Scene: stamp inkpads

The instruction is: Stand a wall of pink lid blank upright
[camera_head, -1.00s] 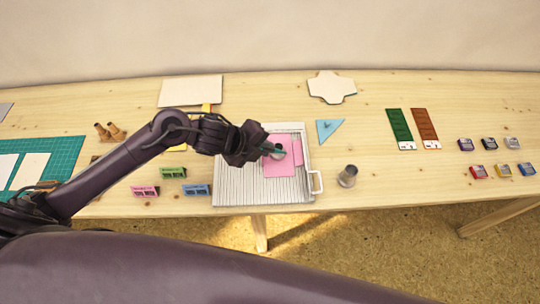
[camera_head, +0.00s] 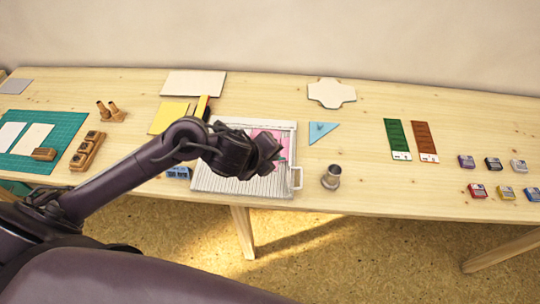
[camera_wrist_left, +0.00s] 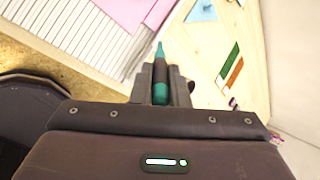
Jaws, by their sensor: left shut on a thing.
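The pink lid blank (camera_head: 266,134) lies on the white ridged board (camera_head: 215,186), partly hidden by my left arm. In the left wrist view, part of the blank (camera_wrist_left: 122,10) shows at the top, with a line setting off a strip on its right side. It looks mostly flat; I cannot tell whether a wall is raised. My left gripper (camera_head: 277,158) is over the board's right part, near its handle. It is shut on a slim teal and dark stylus-like tool (camera_wrist_left: 160,88), whose tip points away from the wrist and looks clear of the blank. My right gripper is out of view.
A metal cup (camera_head: 331,177) stands right of the board, and a blue triangle (camera_head: 321,131) lies behind it. Green (camera_head: 397,139) and brown (camera_head: 424,141) strips and several inkpads are farther right. A wooden block holder (camera_head: 87,151) and a green mat (camera_head: 62,137) are left.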

